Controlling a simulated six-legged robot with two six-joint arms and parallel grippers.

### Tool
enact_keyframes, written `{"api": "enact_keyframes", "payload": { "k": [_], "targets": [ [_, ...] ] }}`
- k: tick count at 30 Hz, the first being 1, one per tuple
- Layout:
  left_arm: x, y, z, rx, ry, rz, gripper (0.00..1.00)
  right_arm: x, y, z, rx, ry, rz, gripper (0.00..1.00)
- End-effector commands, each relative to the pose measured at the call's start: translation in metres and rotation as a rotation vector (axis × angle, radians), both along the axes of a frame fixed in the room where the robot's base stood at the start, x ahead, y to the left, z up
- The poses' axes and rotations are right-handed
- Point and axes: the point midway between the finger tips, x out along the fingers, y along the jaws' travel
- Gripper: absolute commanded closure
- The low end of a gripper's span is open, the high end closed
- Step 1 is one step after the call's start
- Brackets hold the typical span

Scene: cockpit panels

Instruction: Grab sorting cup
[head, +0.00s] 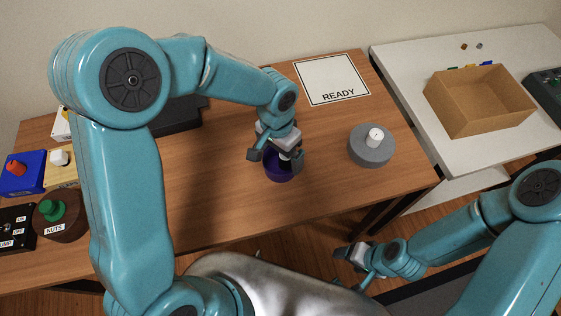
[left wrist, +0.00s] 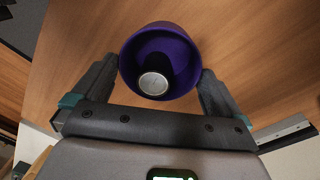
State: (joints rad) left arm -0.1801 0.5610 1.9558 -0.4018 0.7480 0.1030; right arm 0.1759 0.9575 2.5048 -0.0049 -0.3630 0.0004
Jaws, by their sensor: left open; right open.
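The purple sorting cup (head: 276,175) stands on the wooden table, partly hidden by my left gripper (head: 278,158) in the head view. The left wrist view looks down into the cup (left wrist: 184,55); a dark round piece with a silver top (left wrist: 154,82) shows inside it. My left gripper is open, with one finger on each side of the cup close to its wall. I cannot tell whether the fingers touch it. My right gripper (head: 351,257) is open and empty, low in front of the table and away from the cup.
A grey round base with a white knob (head: 372,146) stands right of the cup, and a READY sheet (head: 331,80) lies behind. Button boxes, including a blue one (head: 22,173), stand at the left. A cardboard box (head: 480,100) sits on the white side table.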

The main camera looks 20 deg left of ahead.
Motion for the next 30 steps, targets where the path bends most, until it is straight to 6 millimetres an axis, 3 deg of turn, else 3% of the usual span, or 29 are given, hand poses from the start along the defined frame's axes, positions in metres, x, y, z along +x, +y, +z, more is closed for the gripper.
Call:
{"api": "enact_keyframes", "payload": {
  "k": [4, 11, 12, 15, 25, 30],
  "targets": [
    [0.000, -0.001, -0.017, 0.001, 0.002, -0.001, 0.00, 0.000, 0.000, 0.001, 0.000, 0.000, 0.000, 0.31],
    [0.000, -0.001, -0.019, 0.000, -0.001, -0.001, 0.00, 0.000, 0.000, 0.001, 0.000, 0.000, 0.000, 0.31],
    [0.000, -0.001, -0.019, 0.000, -0.001, -0.001, 0.06, 0.000, 0.000, 0.001, 0.000, 0.000, 0.000, 0.31],
    [0.000, -0.001, -0.019, 0.000, -0.001, -0.001, 0.39, 0.000, 0.000, 0.001, 0.000, 0.000, 0.000, 0.31],
    [0.001, -0.001, -0.016, 0.000, -0.002, 0.000, 0.39, 0.000, 0.000, 0.001, 0.000, 0.000, 0.000, 0.31],
    [0.002, -0.001, -0.001, 0.000, -0.005, 0.001, 0.39, 0.000, 0.000, 0.001, 0.000, 0.000, 0.000, 0.31]
  ]
}}
